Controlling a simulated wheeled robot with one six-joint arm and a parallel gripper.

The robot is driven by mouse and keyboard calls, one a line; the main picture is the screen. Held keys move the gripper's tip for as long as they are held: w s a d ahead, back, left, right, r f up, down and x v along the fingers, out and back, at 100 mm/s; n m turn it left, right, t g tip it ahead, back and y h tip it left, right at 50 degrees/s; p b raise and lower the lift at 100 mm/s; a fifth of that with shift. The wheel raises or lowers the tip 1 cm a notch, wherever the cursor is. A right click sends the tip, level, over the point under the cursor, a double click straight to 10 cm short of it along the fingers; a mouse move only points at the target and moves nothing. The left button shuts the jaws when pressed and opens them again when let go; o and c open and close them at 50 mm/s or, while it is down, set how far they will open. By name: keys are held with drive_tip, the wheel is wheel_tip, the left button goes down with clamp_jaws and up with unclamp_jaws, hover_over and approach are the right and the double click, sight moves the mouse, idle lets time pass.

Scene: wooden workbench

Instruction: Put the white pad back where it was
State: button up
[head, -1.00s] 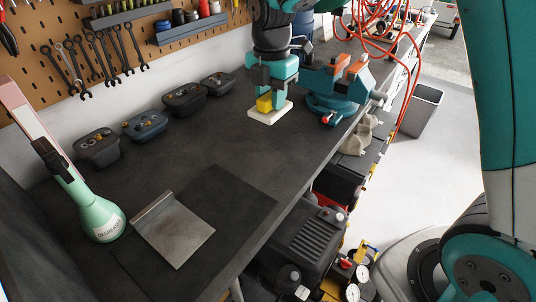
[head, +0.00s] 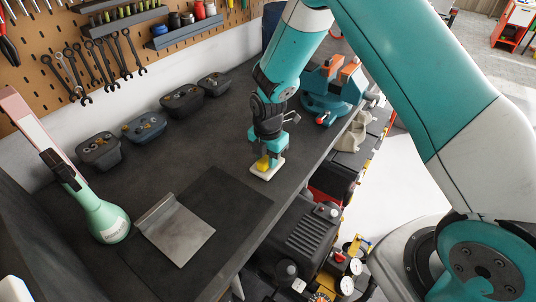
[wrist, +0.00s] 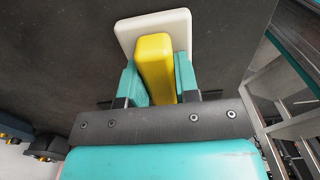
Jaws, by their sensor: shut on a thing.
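The white pad (head: 268,174) is a flat pale slab with a yellow block-shaped grip (head: 263,162) on top. My gripper (head: 264,153) is shut on the yellow grip, with the pad below the fingertips. In the wrist view the teal fingers (wrist: 158,83) flank the yellow grip (wrist: 154,62), and the white pad (wrist: 126,32) shows behind it. The pad is over the dark bench, just past the far corner of a black mat (head: 235,196). I cannot tell whether it touches the bench.
A metal scraper plate (head: 176,232) lies partly on the mat. Several parts bins (head: 145,130) line the wall. A teal vise (head: 332,88) is behind my gripper. The bench's front edge (head: 285,205) is close on the right.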

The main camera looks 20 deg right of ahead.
drive_tip(key=shift+f, duration=0.15)
drive_tip(key=o, duration=0.8)
drive_tip(key=shift+o, duration=0.3)
